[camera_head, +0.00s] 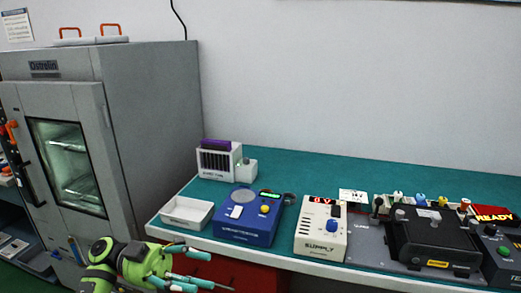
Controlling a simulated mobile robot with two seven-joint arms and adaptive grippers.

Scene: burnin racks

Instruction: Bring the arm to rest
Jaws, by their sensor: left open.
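My left gripper (202,270) is in the lower left of the head view, at the end of my green and black arm (118,265). Its teal-tipped fingers are apart and point to the right. I see nothing between them. In the picture it lies in front of the bench's front edge, below the white tray and the blue device. My right gripper is not in view.
A grey oven (150,120) with a windowed door stands at left. The green-topped bench (290,170) carries a white tray (187,212), a white rack (217,160), a blue device (248,220), a supply unit (321,228) and a black test fixture (435,235). The bench's back middle is clear.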

